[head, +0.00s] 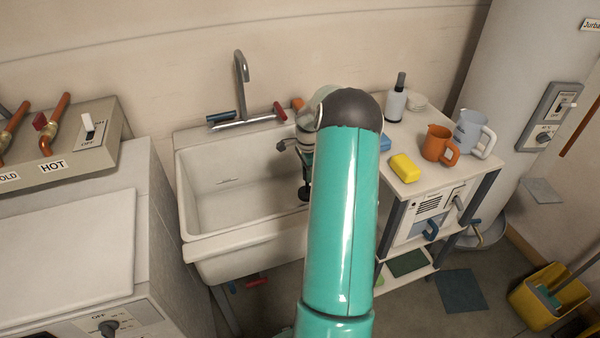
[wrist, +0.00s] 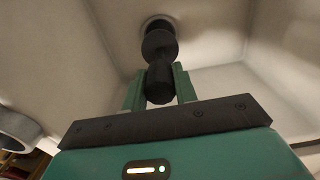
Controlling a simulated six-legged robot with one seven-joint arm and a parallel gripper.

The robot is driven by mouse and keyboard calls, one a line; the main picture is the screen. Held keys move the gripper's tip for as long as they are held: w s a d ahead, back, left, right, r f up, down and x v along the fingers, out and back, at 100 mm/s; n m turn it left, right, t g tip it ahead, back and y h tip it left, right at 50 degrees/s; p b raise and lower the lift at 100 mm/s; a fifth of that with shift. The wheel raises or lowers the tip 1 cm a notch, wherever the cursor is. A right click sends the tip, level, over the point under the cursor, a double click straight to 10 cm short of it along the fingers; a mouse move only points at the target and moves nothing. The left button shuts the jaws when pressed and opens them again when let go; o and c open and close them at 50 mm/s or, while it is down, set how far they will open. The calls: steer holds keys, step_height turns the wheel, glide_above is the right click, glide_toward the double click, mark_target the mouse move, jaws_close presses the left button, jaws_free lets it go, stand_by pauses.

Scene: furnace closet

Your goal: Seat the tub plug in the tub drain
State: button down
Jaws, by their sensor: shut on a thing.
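The white utility tub (head: 214,243) stands against the wall, left of my arm in the head view. My gripper (wrist: 160,82) reaches down into the tub's right part and is shut on the black tub plug (wrist: 159,47), holding it by its lower knob in the wrist view. The plug's far end overlaps the round drain (wrist: 146,20) at the top of the wrist view and hides most of it. I cannot tell whether the plug is inside the drain or just above it. In the head view my arm hides the drain; a small dark shape shows at the gripper's end.
The faucet (head: 241,80) rises behind the tub. A white-topped stand to the right holds a yellow sponge (head: 404,168), an orange mug (head: 437,144), a pale blue jug (head: 472,132) and a bottle (head: 396,102). A cabinet (head: 65,245) stands close on the left.

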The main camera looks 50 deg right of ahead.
mark_target(307, 191)
steer(key=shift+s+d, duration=0.1)
stand_by(0.4)
steer(key=shift+f, duration=3.9)
steer(key=shift+f, duration=1.2)
steer(key=c, duration=1)
jaws_free()
steer(key=shift+r, duration=3.95)
